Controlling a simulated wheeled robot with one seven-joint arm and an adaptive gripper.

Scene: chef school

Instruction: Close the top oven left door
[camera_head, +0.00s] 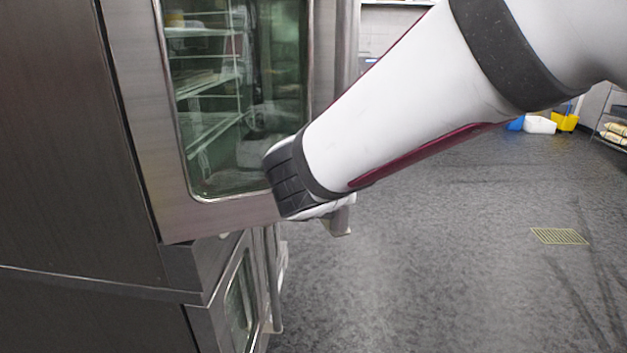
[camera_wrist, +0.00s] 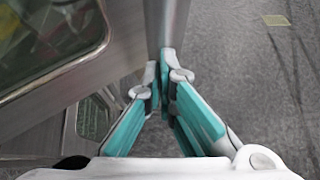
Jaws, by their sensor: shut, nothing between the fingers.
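The top oven left door (camera_head: 235,208) is a steel frame around a glass window, seen from its outer face in the head view. Its lower edge runs at a different angle from the lower oven front, so it appears swung partly open. Its vertical bar handle (camera_head: 345,60) is on its right edge; my wrist covers part of it. In the wrist view the door (camera_wrist: 85,82) is at left and the handle (camera_wrist: 165,22) runs up from the fingertips. My gripper (camera_wrist: 160,68) is shut and empty, its tips at or close to the handle; contact is unclear. The head view hides the fingers.
The lower oven (camera_head: 240,300) with its own window and handle is below. The dark oven side (camera_head: 60,130) fills the left. Open grey floor (camera_head: 450,260) with a drain grate (camera_head: 559,236) lies right. Yellow and white containers (camera_head: 540,125) stand far back.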

